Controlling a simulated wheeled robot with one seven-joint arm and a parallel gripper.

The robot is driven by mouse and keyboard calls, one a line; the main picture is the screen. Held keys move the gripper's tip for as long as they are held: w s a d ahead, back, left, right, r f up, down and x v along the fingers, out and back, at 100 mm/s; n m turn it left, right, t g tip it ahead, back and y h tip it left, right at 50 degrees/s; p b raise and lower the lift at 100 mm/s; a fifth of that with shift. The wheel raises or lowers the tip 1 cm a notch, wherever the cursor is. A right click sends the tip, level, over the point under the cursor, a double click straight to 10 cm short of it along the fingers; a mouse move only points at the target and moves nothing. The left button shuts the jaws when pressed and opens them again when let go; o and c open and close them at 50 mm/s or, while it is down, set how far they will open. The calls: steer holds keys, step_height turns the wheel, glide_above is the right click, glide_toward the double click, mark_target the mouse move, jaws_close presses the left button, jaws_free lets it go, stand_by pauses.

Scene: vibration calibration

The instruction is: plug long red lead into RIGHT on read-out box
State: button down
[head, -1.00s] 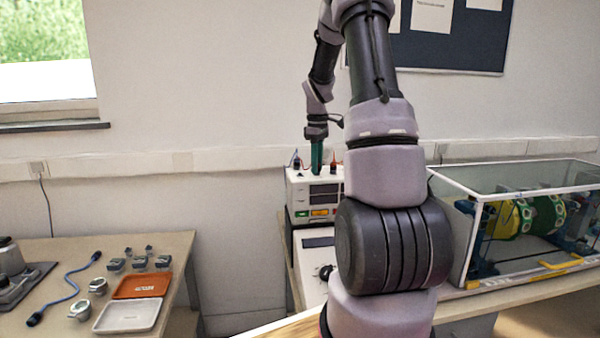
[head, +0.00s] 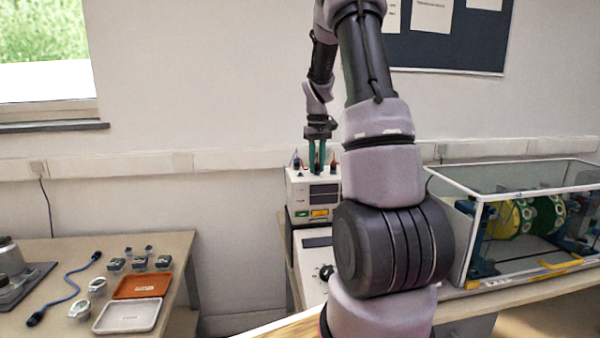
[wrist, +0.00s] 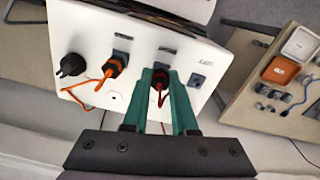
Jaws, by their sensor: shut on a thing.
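The white read-out box (head: 312,194) stands at the back, left of my arm, with sockets along its top. My gripper (head: 316,162) points down over the box, its green fingers close to the top. In the wrist view my gripper (wrist: 160,103) is shut on the red lead's plug (wrist: 160,82). The plug is at a blue-grey socket on the box panel; I cannot tell how deep it sits. An orange plug (wrist: 115,66) is in the neighbouring socket on the left. An empty blue-grey socket (wrist: 195,80) is on the right, with a small label above it.
A black knob (wrist: 72,65) is at the panel's left in the wrist view. A glass-walled rig (head: 525,225) stands to the right. The left table (head: 190,245) holds a blue cable (head: 65,290), an orange tray (head: 142,285), a grey tray (head: 128,316) and several small parts.

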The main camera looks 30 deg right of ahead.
steer(key=shift+m, duration=0.3)
steer(key=m, duration=0.4)
steer(key=shift+m, duration=0.8)
steer(key=c, duration=0.6)
jaws_free()
steer(key=shift+c, duration=0.2)
steer(key=shift+r, duration=0.1)
steer(key=shift+r, duration=2.4)
